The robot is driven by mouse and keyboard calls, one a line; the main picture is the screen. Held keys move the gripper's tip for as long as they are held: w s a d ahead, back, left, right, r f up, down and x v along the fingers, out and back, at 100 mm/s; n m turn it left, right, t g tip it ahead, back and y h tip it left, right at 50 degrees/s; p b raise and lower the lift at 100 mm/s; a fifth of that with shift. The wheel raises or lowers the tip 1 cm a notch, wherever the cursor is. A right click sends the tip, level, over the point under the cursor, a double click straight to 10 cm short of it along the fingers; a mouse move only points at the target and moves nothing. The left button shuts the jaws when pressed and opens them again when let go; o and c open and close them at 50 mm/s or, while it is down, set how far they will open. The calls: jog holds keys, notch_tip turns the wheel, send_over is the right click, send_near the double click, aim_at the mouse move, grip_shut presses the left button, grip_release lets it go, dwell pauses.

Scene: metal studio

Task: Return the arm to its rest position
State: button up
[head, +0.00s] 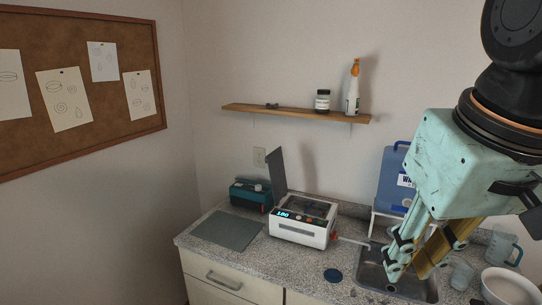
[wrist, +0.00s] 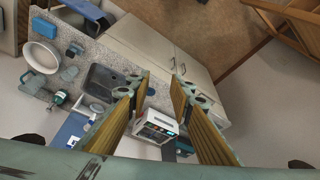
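My gripper (head: 407,280) hangs at the right of the head view, fingers pointing down, in front of the counter's sink end. In the wrist view, my gripper (wrist: 160,82) shows two yellow-brown finger pads with a clear gap between them. It is open, and nothing is between the fingers. The upper arm runs out of the head view at the top right.
The counter (head: 218,262) holds a white device (head: 300,233) with raised lid, a teal box (head: 250,195), a grey mat (head: 226,231), a blue disc (head: 333,275), a sink (head: 372,274), a blue water container (head: 392,180) and a white bowl (head: 508,288). A shelf (head: 290,112) hangs above.

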jog(key=s+f, duration=0.4)
jog(key=s, duration=0.4)
jog(key=shift+s+d+b, duration=0.15)
jog(key=shift+s+b, duration=0.05)
jog(key=shift+b, duration=0.2)
jog(key=shift+r, duration=0.1)
jog(key=shift+c, duration=0.4)
